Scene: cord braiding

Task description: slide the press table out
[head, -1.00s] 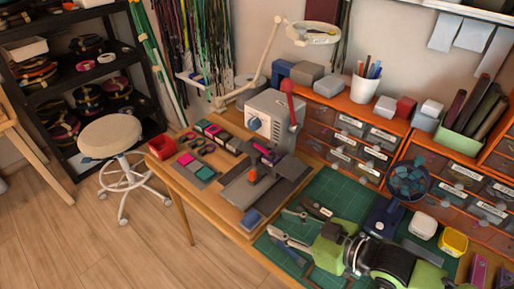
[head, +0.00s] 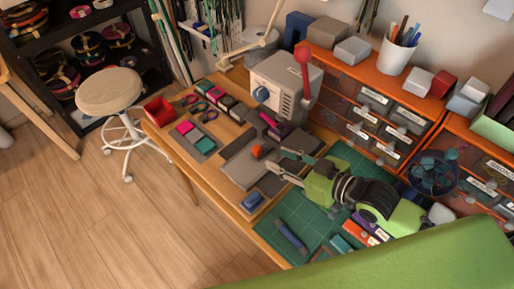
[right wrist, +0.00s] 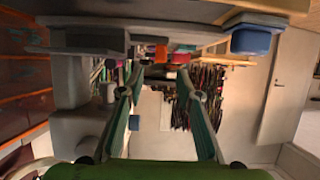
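The press (head: 284,88) is a grey box with a blue dial and a red-tipped lever, on the wooden table. Its flat grey press table (head: 238,170) lies in front of it, with an orange knob (head: 258,152) on top. My right gripper (head: 276,161) is open, its fingertips just right of the knob and seemingly apart from it. In the right wrist view, the two fingers (right wrist: 160,88) stand apart, with the orange knob (right wrist: 161,53) beyond and between their tips. My left gripper is not in view.
A blue block (head: 252,201) lies by the table's front edge. A green cutting mat (head: 293,218) with a blue tool is below my right gripper. Orange drawers (head: 360,110) stand behind. A red tray (head: 159,111), colored pads and a stool (head: 110,92) are left.

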